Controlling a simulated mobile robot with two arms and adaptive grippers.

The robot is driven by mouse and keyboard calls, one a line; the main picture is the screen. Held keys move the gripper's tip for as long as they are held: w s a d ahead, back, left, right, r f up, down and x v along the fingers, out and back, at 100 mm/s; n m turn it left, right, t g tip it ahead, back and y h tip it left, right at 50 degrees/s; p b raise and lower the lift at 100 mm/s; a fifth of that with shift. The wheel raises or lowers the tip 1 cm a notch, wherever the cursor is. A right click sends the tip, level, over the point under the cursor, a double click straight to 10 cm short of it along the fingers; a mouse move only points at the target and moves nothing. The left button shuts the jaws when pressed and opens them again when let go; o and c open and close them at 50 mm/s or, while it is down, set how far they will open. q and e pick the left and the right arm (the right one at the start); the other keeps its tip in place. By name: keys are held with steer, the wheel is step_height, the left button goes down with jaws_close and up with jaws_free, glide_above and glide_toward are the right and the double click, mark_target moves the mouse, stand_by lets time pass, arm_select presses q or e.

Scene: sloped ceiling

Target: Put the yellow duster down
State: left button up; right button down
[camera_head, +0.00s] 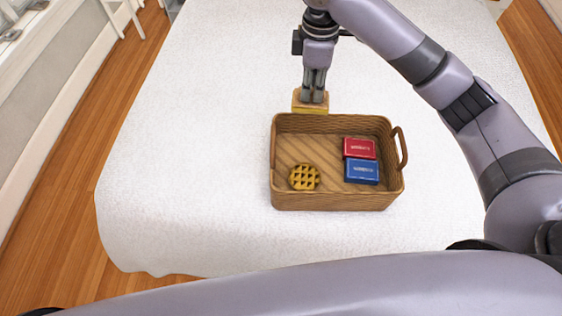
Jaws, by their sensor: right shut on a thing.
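The yellow duster (299,107), a small block with a tan upper part and a yellow lower edge, is at the far side of the wooden basket (330,201), near its back left corner. My right gripper (313,98) points down and is shut on the duster. The fingers cover part of its top. I cannot tell whether the duster touches the white cloth or hangs just above it. My left gripper is not in view.
The basket holds a round lattice-topped pie (304,177), a red box (359,148) and a blue box (362,171). Its handle (401,147) is on the right. The white-covered surface (190,150) is clear left of the basket and behind it.

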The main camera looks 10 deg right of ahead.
steer(key=shift+w+a+f, duration=0.1)
steer(key=shift+a+f, duration=0.05)
steer(key=f+p, duration=0.1)
steer(key=f, duration=1.5)
steer(key=shift+d, duration=0.2)
step_height(320, 180, down, 4)
steer(key=shift+r, duration=0.25)
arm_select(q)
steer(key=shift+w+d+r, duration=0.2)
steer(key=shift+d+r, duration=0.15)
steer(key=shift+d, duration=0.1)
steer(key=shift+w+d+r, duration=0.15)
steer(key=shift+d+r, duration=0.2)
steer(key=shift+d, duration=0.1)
arm_select(e)
steer(key=shift+f, duration=0.1)
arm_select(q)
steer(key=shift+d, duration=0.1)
